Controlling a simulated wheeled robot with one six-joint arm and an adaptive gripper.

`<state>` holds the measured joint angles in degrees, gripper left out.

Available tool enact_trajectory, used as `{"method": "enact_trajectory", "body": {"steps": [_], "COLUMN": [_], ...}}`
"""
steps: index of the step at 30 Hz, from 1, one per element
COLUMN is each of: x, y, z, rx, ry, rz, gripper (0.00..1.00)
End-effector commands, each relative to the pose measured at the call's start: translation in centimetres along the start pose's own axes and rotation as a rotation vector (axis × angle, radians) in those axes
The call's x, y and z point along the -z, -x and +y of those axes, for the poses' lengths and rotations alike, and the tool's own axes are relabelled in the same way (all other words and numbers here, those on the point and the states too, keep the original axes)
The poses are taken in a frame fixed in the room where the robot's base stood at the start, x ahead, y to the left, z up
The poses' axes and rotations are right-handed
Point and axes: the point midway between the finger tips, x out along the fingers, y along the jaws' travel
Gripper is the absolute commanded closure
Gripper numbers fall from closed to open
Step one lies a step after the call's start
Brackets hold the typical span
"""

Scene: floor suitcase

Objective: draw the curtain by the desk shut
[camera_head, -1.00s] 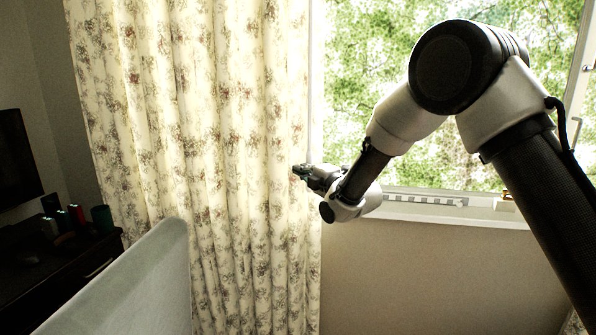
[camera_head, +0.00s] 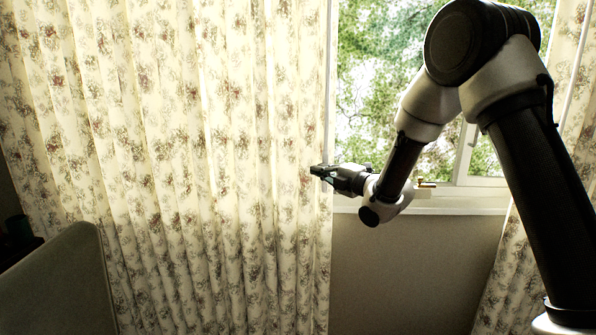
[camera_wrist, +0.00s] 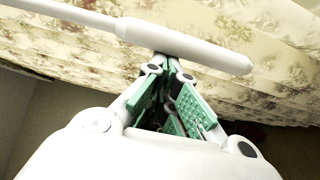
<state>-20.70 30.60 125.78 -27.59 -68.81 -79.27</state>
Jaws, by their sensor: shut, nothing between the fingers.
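The floral cream curtain (camera_head: 150,150) hangs in folds across the left and middle of the head view. Its right edge hangs straight, just left of the uncovered window pane (camera_head: 385,90). My gripper (camera_head: 316,171) is shut, with its tips against or just in front of the curtain near that edge; exact contact is unclear. In the wrist view my gripper (camera_wrist: 168,66) shows green pads converging, with no cloth seen between them. The curtain (camera_wrist: 270,60) fills the upper right there, close to the fingers. A white rod (camera_wrist: 180,42) crosses in front of the fingertips.
A second floral curtain (camera_head: 505,275) hangs at the right, behind my arm. The window sill (camera_head: 455,206) runs below the glass, with bare wall (camera_head: 400,275) under it. A grey-green chair back or panel (camera_head: 65,275) stands at lower left, beside a dark desk edge.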

Motion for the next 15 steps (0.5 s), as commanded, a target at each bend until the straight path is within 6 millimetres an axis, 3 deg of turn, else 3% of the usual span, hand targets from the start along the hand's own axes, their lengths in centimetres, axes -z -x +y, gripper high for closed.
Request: {"method": "enact_trajectory", "body": {"steps": [6, 15], "x": [-2.2, -2.9], "y": [2.2, 2.9], "z": [0.0, 0.1], "rx": [0.000, -0.001], "ry": [0.000, 0.000], "rz": [-0.003, -0.002], "gripper": [1.00, 1.00]}}
